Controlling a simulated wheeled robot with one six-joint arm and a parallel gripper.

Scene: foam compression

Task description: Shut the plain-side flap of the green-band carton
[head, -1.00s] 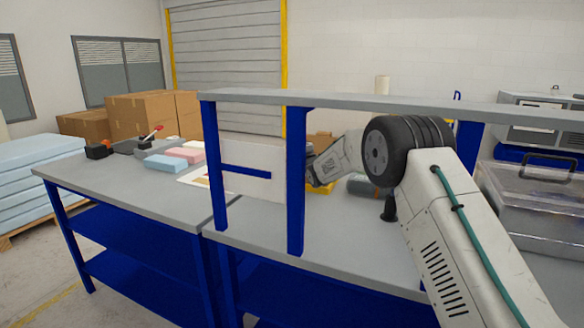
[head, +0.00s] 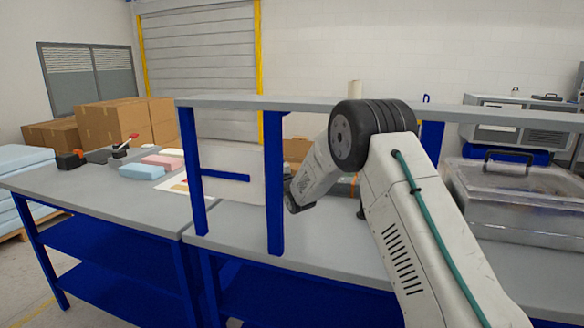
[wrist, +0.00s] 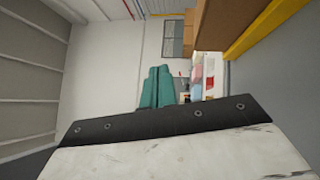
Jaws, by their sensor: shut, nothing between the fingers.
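I cannot make out a carton with a green band in either view, nor its flap. A brown cardboard shape (head: 297,150) shows partly behind the rack post in the head view, with no band visible on it. My arm reaches over the bench, and its wrist end lies just right of the blue post.
A blue-post rack with a grey top shelf (head: 340,105) stands in front of my arm. A white panel (head: 228,162) is behind it. Foam blocks (head: 142,172) lie on the left bench. A clear lidded bin (head: 510,195) is at the right. Brown boxes (head: 115,125) stand behind.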

